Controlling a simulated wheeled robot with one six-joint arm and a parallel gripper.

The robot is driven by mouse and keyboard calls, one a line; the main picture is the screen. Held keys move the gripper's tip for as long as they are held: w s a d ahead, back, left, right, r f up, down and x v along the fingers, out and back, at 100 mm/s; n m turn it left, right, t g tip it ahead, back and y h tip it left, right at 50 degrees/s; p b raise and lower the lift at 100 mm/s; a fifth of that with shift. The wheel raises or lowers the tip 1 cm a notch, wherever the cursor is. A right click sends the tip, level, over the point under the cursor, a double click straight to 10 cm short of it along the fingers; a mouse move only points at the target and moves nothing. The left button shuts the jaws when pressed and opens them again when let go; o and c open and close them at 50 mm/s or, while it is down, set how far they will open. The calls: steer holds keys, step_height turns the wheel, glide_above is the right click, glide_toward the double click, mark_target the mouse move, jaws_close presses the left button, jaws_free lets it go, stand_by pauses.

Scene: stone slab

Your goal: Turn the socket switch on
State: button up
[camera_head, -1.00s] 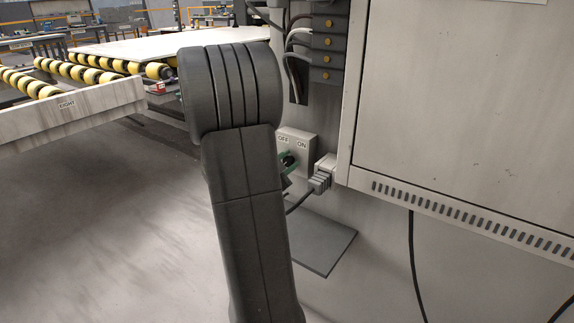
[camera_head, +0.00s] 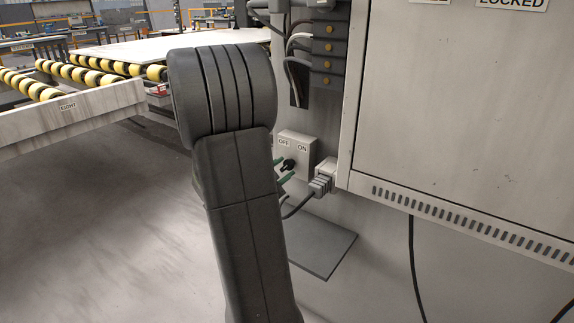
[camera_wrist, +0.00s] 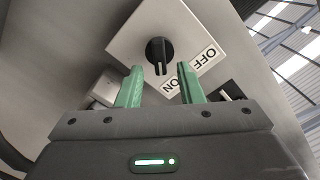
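The socket switch is a pale grey box (camera_head: 306,150) on the wall, with OFF at the left and ON at the right above a round black knob (camera_head: 290,165). In the wrist view the knob (camera_wrist: 160,50) stands on the box face (camera_wrist: 190,30), and its pale mark points down, more toward the ON label (camera_wrist: 171,87) than the OFF label (camera_wrist: 206,58). My gripper (camera_wrist: 160,68) has two green fingers spread apart, with nothing held. The fingertips (camera_head: 285,169) are close to the knob; contact cannot be told. My dark arm hides part of the head view.
A plug with a cable (camera_head: 323,180) sits just right of and below the switch box. A large cabinet (camera_head: 455,110) stands at the right, and wired terminals (camera_head: 328,50) are above. Yellow rollers (camera_head: 85,72) and a slab rail are at the left. The floor at left is clear.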

mark_target(286, 166)
steer(key=p+v, duration=0.1)
steer(key=v, duration=1)
steer(key=shift+p, duration=0.4)
steer(key=shift+w+d, duration=0.1)
steer(key=b+x, duration=0.2)
steer(key=x, duration=1.1)
steer(key=shift+b, duration=0.3)
steer(key=shift+w+d, duration=0.2)
steer(key=shift+w, duration=0.15)
steer(key=shift+s+a, duration=0.1)
